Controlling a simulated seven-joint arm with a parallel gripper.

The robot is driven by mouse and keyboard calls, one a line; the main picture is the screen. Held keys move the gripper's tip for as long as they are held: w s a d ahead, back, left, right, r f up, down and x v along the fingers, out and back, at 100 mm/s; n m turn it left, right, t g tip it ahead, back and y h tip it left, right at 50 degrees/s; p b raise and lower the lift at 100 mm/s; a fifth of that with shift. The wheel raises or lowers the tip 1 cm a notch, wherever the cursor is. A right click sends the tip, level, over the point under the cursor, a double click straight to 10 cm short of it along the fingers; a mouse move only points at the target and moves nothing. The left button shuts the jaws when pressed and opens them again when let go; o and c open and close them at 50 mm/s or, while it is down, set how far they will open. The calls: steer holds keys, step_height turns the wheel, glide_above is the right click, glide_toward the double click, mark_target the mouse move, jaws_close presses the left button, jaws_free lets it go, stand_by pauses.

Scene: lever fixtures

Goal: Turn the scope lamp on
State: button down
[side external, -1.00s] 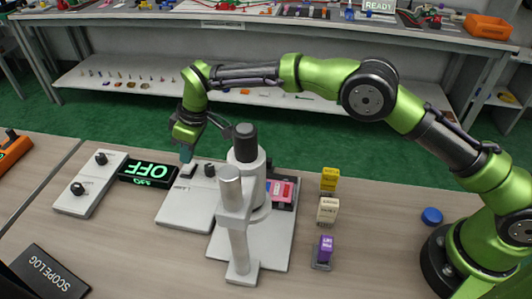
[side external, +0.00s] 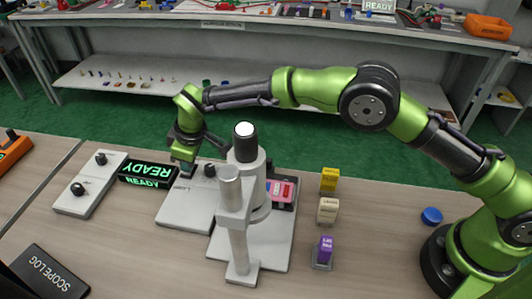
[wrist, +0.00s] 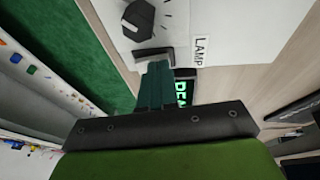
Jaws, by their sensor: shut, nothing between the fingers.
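A grey-white switch plate (side external: 185,212) lies on the bench left of the microscope (side external: 240,205). In the wrist view, a dark switch (wrist: 152,57) sits on the plate beside a label reading LAMP (wrist: 200,50). My gripper (side external: 184,168) is down at this switch in the side view and hides most of it. In the wrist view, my gripper (wrist: 154,82) is shut and empty, its tips at the switch's edge; I cannot tell whether they touch it. The display (side external: 148,175) reads READY in green. The microscope's top (side external: 245,129) shows a bright white disc.
A black knob (side external: 210,170) stands on the plate close right of my gripper. Another plate with two knobs (side external: 92,184) lies to the left. Yellow (side external: 330,180), cream (side external: 327,211) and purple (side external: 325,250) blocks stand right of the microscope.

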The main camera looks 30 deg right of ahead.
steer(key=shift+f, duration=0.45)
steer(key=shift+w+d+r, duration=0.1)
steer(key=shift+w+d, duration=0.55)
steer(key=shift+d, duration=0.2)
steer(key=shift+r, duration=0.1)
steer(key=r, duration=0.4)
steer(key=s+a+r, duration=0.1)
steer(key=r, duration=0.1)
steer(key=a+v, duration=0.1)
steer(key=v, duration=0.7)
steer(key=shift+s+r, duration=0.2)
steer(key=shift+s, duration=0.25)
steer(key=shift+d, duration=0.1)
